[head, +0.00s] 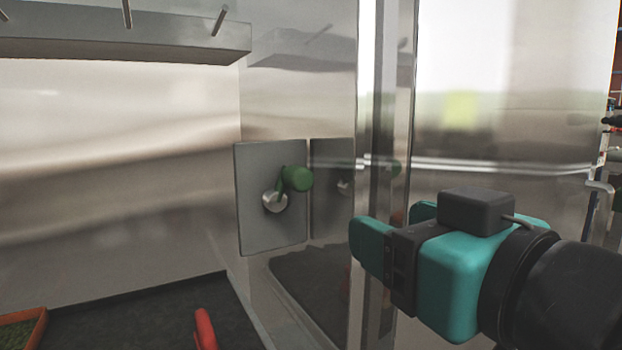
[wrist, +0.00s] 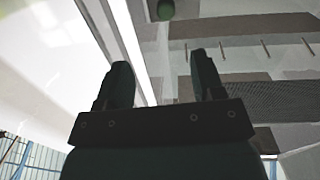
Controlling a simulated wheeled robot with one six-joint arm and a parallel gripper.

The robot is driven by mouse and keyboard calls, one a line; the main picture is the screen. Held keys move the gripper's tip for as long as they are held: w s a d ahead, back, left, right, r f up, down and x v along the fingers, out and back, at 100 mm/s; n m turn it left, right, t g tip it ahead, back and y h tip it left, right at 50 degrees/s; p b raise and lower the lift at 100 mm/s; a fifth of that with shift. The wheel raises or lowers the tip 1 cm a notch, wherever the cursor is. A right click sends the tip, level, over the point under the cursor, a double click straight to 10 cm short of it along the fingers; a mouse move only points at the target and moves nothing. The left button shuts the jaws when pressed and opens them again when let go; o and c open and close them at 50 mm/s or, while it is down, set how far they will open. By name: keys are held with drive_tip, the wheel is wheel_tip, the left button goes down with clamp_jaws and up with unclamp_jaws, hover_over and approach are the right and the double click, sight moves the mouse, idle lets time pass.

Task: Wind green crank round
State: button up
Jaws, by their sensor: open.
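The green crank (head: 297,178) sticks out from a round metal hub (head: 274,201) on a grey plate (head: 256,232) on the metal wall, with its handle to the upper right of the hub. My gripper (head: 386,230) is to the right of the crank in the head view, apart from it, with its fingers pointing left. In the wrist view my gripper (wrist: 163,82) is open, with nothing between its two fingers. A green round shape, likely the crank handle (wrist: 165,9), shows at the top edge of the wrist view, beyond the fingertips.
A shiny metal panel with a vertical edge (head: 385,90) stands beside my gripper and reflects the crank. A metal ledge with pegs (head: 120,42) is at upper left. A red handle (head: 205,328) and an orange-rimmed tray (head: 40,318) are at lower left, by a dark mat (head: 140,318).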

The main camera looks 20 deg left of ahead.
sight(311, 185)
drive_tip(key=shift+y, duration=0.3)
drive_tip(key=p+x, duration=0.2)
drive_tip(key=x, duration=0.3)
drive_tip(key=p+x, duration=0.2)
drive_tip(key=x, duration=0.3)
drive_tip(key=r+p+x, duration=0.1)
drive_tip(key=p+x, duration=0.1)
drive_tip(key=x, duration=0.4)
drive_tip(key=shift+s+a+p, duration=0.15)
drive_tip(key=shift+a+p, duration=0.05)
drive_tip(key=shift+p, duration=0.15)
drive_tip(key=shift+w+a+f, duration=0.1)
drive_tip(key=shift+w+a, duration=0.3)
drive_tip(key=shift+a, duration=0.1)
drive_tip(key=c, duration=0.9)
drive_tip(key=b, duration=0.1)
drive_tip(key=f+m+b, duration=0.1)
drive_tip(key=b, duration=0.1)
drive_tip(key=shift+w+d, duration=0.2)
drive_tip(key=shift+d, duration=0.05)
drive_tip(key=shift+w+d+m+b, duration=0.1)
drive_tip(key=shift+w+m+b, duration=0.05)
drive_tip(key=shift+m+b, duration=0.65)
drive_tip(key=shift+r, duration=0.15)
